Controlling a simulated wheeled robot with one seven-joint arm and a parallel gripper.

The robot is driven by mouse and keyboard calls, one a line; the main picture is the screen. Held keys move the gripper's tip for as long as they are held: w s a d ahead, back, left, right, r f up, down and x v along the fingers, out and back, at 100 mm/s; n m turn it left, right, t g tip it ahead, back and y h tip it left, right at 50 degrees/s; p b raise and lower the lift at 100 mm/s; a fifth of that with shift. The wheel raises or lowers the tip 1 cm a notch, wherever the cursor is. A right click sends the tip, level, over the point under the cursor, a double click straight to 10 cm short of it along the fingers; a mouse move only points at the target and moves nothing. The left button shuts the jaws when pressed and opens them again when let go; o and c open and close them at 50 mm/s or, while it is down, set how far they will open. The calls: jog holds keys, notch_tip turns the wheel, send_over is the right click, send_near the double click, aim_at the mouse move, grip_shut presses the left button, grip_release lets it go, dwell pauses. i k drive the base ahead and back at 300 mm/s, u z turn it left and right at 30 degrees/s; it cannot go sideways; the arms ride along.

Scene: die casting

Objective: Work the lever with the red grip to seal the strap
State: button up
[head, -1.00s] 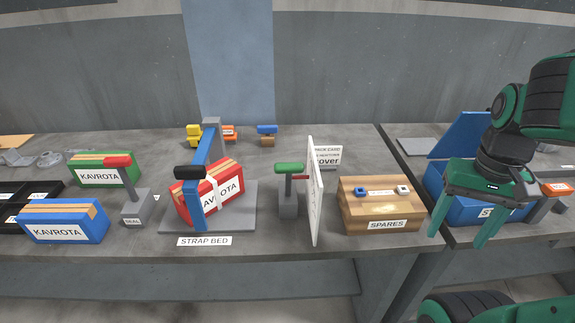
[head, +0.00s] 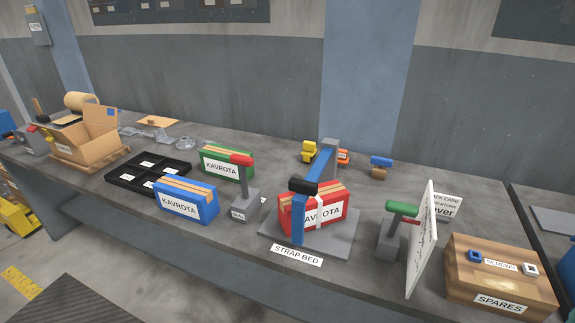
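The lever with the red grip (head: 241,160) stands upright on a small grey base labelled SEAL (head: 238,209), between the blue box and the strap bed. The strap bed (head: 345,245) is a grey plate bearing a tilted red KAVROTA box (head: 325,207). A pale strap (head: 320,212) crosses the box's front. A blue arm with a black grip (head: 303,187) reaches over the box from a grey post. My gripper is outside the current view.
A blue KAVROTA box (head: 186,200) and a green one (head: 226,162) stand left of the lever. A green-gripped lever (head: 402,208) stands right of the bed, beside a white upright panel (head: 422,245). A wooden SPARES box (head: 500,277) is at far right.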

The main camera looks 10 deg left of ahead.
aim_at(243, 162)
jog(key=u, duration=0.15)
jog(key=k, duration=0.95)
jog(key=u, duration=0.8)
jog(key=i, duration=0.9)
